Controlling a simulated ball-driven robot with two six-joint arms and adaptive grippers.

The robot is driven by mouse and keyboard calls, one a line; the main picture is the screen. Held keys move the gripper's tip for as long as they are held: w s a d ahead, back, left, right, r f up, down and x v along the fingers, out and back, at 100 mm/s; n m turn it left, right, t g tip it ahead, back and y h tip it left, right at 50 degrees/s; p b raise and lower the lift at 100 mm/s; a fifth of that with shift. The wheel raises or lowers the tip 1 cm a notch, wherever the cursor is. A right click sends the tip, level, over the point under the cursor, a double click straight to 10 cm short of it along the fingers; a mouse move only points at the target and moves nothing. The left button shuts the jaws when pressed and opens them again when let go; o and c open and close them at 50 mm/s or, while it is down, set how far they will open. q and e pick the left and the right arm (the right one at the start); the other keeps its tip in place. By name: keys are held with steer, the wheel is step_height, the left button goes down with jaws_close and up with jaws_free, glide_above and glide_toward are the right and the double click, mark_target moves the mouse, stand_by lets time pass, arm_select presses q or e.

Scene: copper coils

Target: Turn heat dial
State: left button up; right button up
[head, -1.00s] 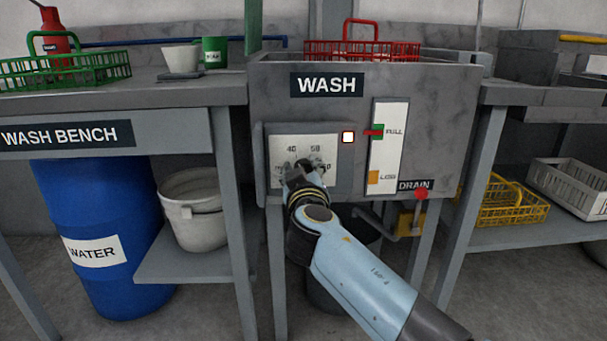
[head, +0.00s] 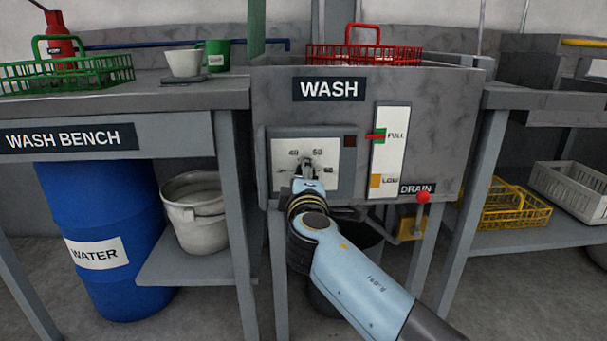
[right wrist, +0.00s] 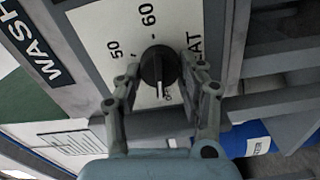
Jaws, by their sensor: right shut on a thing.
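The heat dial is a round black knob (right wrist: 158,62) on a white plate (head: 284,150) at the front of the wash tank. Its white pointer line shows in the right wrist view and points toward the partly hidden OFF mark. The 50 and 60 marks are also readable there. My right gripper (head: 308,170) is shut on the knob, with one finger on each side of it, as the right wrist view (right wrist: 163,78) shows. In the head view the gripper mostly hides the knob. The small lamp (head: 350,141) beside the plate is dark. My left gripper is not in view.
A level gauge (head: 390,150) with a red marker near FULL stands right of the dial. The red drain knob (head: 423,197) is lower right. A red basket (head: 340,53) sits in the tank top. A blue water barrel (head: 95,200) and a bucket (head: 196,225) stand left.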

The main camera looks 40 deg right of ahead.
steer(key=shift+f+n, duration=0.1)
steer(key=shift+n, duration=0.9)
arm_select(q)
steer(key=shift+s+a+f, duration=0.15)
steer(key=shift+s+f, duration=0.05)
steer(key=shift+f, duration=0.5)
arm_select(e)
steer(key=o, duration=1.1)
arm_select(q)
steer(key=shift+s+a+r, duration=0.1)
arm_select(e)
steer(key=v, duration=0.7)
steer(key=shift+s+a, duration=0.2)
